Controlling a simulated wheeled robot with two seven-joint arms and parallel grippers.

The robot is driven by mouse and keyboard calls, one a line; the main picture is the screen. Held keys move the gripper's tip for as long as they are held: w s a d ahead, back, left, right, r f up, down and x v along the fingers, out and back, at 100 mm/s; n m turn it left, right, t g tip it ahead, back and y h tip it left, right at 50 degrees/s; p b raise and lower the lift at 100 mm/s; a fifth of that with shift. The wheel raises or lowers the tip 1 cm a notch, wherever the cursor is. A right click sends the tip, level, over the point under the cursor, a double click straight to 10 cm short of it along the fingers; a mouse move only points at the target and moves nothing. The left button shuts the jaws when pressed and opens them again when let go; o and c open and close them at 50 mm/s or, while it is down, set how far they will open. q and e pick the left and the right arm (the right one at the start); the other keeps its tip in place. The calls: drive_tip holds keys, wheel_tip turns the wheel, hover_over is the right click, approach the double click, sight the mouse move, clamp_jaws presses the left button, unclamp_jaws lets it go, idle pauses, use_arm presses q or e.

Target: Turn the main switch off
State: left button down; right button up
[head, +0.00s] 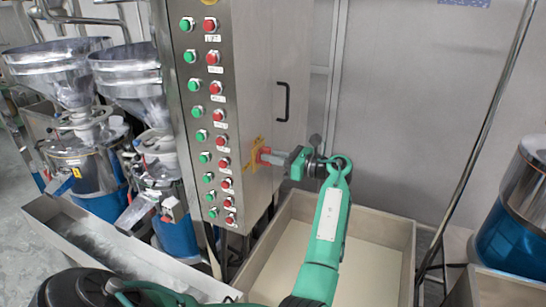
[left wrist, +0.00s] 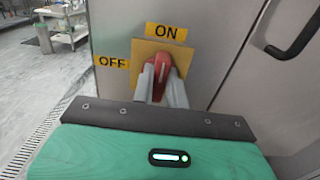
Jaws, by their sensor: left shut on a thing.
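The main switch is a red knob (left wrist: 163,68) on a yellow plate (left wrist: 142,50) in the left wrist view. An ON label (left wrist: 166,32) sits above it and an OFF label (left wrist: 111,62) to its left. The knob stands nearly upright, its pale mark pointing up towards ON. My left gripper (left wrist: 160,88) is shut on the knob, with a finger on each side; the fingers hide its lower part. In the head view the left gripper (head: 271,156) reaches the yellow plate (head: 256,154) on the cabinet's side. My right gripper is not in view.
The steel cabinet (head: 262,60) carries green and red buttons on its front and a black door handle (head: 284,101) beside the switch. A large bin (head: 389,233) stands below my arm. Grinders (head: 85,170) stand left and a blue drum (head: 515,238) right.

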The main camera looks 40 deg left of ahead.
use_arm(q)
drive_tip(key=shift+f, duration=0.1)
drive_tip(key=n+b, duration=1)
drive_tip(key=b, duration=0.1)
drive_tip(key=s+f+n+b, duration=0.1)
drive_tip(key=n+b, duration=0.4)
drive_tip(key=shift+d+f+n+b, duration=0.1)
drive_tip(key=shift+d+n+b, duration=0.05)
drive_tip(key=shift+n+b, duration=1.3)
drive_tip(key=shift+n, duration=0.05)
drive_tip(key=c, duration=1.4)
unclamp_jaws()
drive_tip(key=shift+w+d, duration=0.1)
